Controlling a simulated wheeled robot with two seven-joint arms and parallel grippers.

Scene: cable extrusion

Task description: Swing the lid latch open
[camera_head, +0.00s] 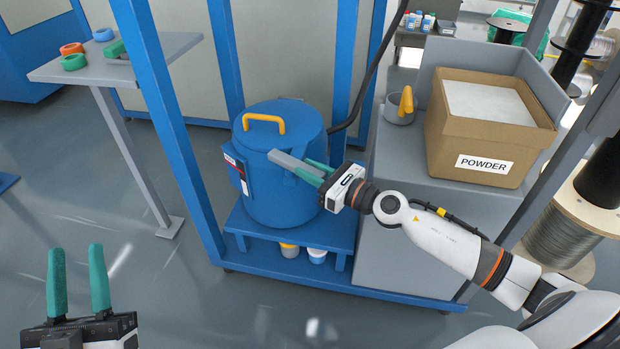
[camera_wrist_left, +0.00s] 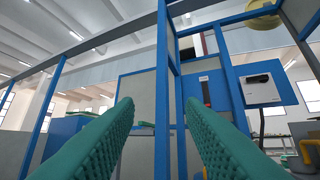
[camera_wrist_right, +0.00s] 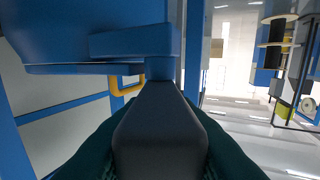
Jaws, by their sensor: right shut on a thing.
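A blue drum (camera_head: 285,195) with a round blue lid (camera_head: 285,118) and a yellow lid handle (camera_head: 264,123) stands on a low blue shelf. The grey lid latch (camera_head: 287,160) sticks out from the lid's front right side. My right gripper (camera_head: 312,170) is shut on the latch; in the right wrist view the dark latch (camera_wrist_right: 160,125) lies between the fingers, below a blue pivot block (camera_wrist_right: 135,42). My left gripper (camera_head: 78,285) is open and empty at the lower left, well away from the drum; its spread fingers (camera_wrist_left: 158,140) show in the left wrist view.
A cardboard box of powder (camera_head: 475,165) and a grey cup with a yellow handle (camera_head: 400,108) stand on the grey bench to the right. A blue frame post (camera_head: 170,130) rises left of the drum. A small table (camera_head: 120,62) with rings stands further left.

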